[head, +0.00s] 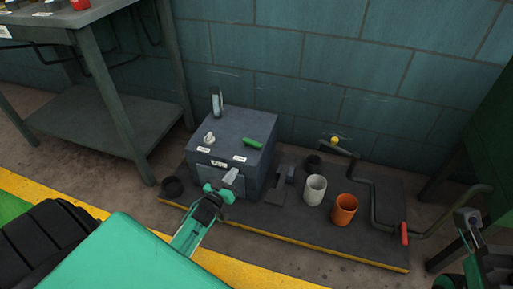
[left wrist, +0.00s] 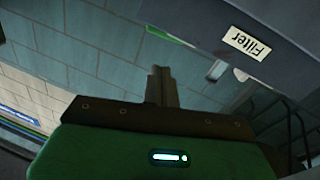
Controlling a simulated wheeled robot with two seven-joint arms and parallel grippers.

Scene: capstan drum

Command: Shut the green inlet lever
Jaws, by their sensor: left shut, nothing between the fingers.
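The green inlet lever (head: 253,143) lies along the top of a dark grey box (head: 258,168), near its right back part, with a white label in front of it. My left gripper (head: 231,177) is in front of the box's front face, below and to the left of the lever and apart from it. Its fingers (left wrist: 162,85) are shut and empty in the left wrist view, where the box's "Filter" label (left wrist: 247,43) appears upside down. My right gripper (head: 468,222) is partly in view at the lower right; its jaws are not clear.
A white cup (head: 314,190), an orange cup (head: 344,210) and a bent crank with a red grip (head: 404,234) are to the right. A workbench (head: 85,115) stands left.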

